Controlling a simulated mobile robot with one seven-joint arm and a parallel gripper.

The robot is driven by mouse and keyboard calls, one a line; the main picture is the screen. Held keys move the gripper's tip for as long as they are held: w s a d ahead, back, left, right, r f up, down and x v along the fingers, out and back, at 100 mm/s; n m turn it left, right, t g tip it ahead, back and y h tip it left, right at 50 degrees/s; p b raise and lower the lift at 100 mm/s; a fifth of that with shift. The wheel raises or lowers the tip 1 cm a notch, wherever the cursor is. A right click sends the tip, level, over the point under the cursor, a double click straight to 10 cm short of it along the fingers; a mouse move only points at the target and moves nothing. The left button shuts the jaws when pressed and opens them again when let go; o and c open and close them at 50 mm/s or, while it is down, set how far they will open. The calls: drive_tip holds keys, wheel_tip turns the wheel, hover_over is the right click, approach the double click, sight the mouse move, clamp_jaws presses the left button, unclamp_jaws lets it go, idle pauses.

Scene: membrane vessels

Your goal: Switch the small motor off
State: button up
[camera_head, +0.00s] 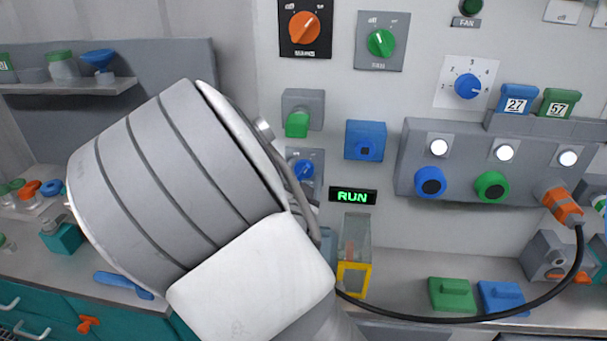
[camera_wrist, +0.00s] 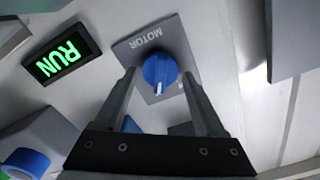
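The small motor's switch is a blue round knob (camera_wrist: 160,70) on a grey plate marked MOTOR (camera_wrist: 150,44), upside down in the wrist view. A white pointer mark on the knob points toward the bottom of that view. The knob also shows in the head view (camera_head: 302,170), just right of my arm, partly covered. My gripper (camera_wrist: 160,76) is open, with one finger on each side of the knob. Small gaps seem to show between fingers and knob; contact cannot be told for sure. In the head view my gripper is hidden behind my arm.
A lit green RUN display (camera_head: 353,196) is beside the knob. A green-handled switch (camera_head: 297,124) sits above it and a blue box (camera_head: 365,140) to its right. A clear, yellow-framed holder (camera_head: 354,257) stands below. A black cable (camera_head: 480,319) loops across the bench's front right.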

drive_tip(key=c, duration=1)
drive_tip(key=shift+c, duration=0.2)
drive_tip(key=n+p, duration=0.1)
drive_tip(key=n, duration=0.1)
drive_tip(key=n+p, duration=0.1)
drive_tip(key=n, duration=0.2)
drive_tip(key=shift+a+r+n+p, duration=0.15)
drive_tip(key=shift+n+p, duration=0.15)
drive_tip(key=n+p, duration=0.1)
drive_tip(key=n, duration=0.2)
drive_tip(key=shift+a+n+p, duration=0.15)
drive_tip(key=shift+n+p, duration=0.65)
drive_tip(key=shift+n, duration=0.8)
drive_tip(key=o, duration=1.4)
drive_tip(key=shift+c, duration=0.2)
